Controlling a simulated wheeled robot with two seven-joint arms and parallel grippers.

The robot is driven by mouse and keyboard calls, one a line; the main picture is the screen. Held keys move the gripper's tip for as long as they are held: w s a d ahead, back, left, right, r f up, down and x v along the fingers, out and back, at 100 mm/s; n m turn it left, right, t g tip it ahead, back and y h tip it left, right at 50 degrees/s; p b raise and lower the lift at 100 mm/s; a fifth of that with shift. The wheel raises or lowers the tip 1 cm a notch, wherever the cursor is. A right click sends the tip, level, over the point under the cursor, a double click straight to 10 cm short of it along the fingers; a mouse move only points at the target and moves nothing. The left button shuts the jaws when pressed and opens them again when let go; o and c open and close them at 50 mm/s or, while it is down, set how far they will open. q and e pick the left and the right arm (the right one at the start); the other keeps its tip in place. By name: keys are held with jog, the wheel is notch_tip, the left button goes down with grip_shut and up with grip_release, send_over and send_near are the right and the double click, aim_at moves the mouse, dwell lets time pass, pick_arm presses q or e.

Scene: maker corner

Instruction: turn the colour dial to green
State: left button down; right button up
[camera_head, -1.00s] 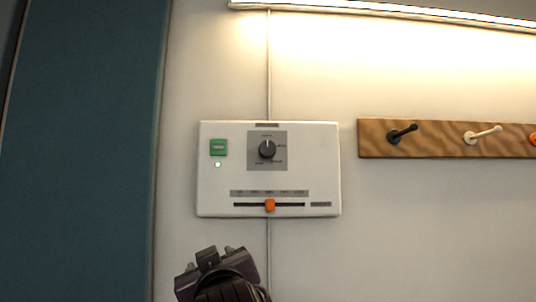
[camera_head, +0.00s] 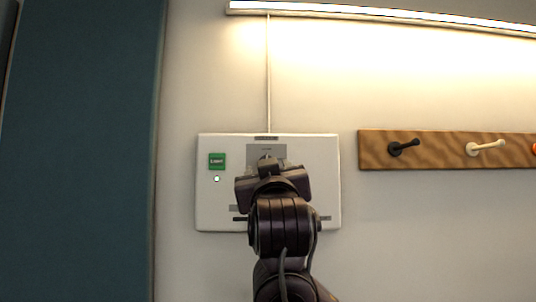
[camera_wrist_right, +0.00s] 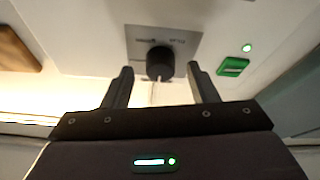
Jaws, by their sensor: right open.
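The black round colour dial (camera_wrist_right: 160,62) sits on a grey plate (camera_wrist_right: 178,40) on the white wall panel (camera_head: 216,208). In the head view my right arm hides most of the dial. My right gripper (camera_head: 268,172) is in front of it. In the right wrist view, which is roughly upside down, the open fingers of my right gripper (camera_wrist_right: 158,76) stand on either side of the dial, with visible gaps. They do not appear to touch it. The dial's labels are too small to read, and its present setting is unclear. My left gripper is not in view.
A green switch (camera_head: 217,161) with a small lit lamp (camera_head: 216,179) is on the panel's left. My arm covers most of the slider below. A wooden rail (camera_head: 435,149) with hooks is to the right, a light bar (camera_head: 390,15) above, a teal panel (camera_head: 80,150) left.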

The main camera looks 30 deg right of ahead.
jog(key=shift+p+x, duration=0.35)
jog(key=shift+x, duration=0.45)
